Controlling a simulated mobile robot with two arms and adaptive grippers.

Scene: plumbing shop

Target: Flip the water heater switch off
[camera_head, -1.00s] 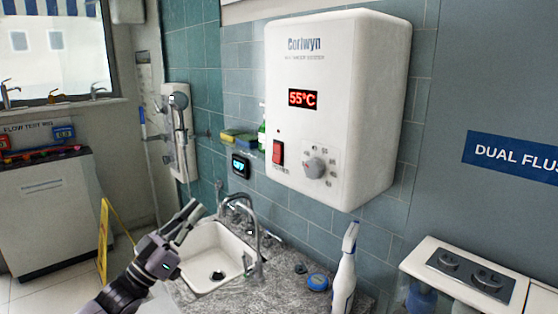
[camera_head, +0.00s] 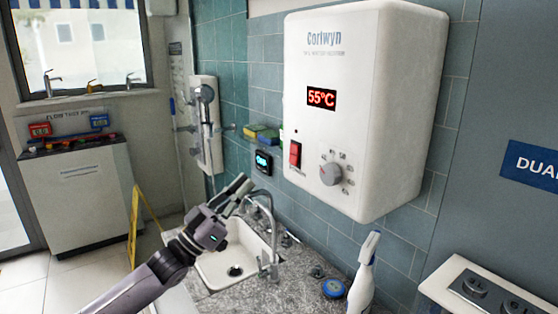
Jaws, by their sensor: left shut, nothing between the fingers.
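The white water heater (camera_head: 360,110) hangs on the tiled wall right of centre. Its display (camera_head: 321,98) reads 55°C in red. The red rocker switch (camera_head: 295,155) is at the lower left of its front, left of the grey round knob (camera_head: 330,174). My left gripper (camera_head: 240,189) is shut and empty. It is over the sink area, below and to the left of the switch, apart from the heater, pointing up and right. My right gripper is not in view.
A white sink (camera_head: 218,270) with a metal faucet (camera_head: 268,235) is set in the stone counter (camera_head: 290,294). A white spray bottle (camera_head: 364,275) and a blue round tin (camera_head: 333,288) stand right of it.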

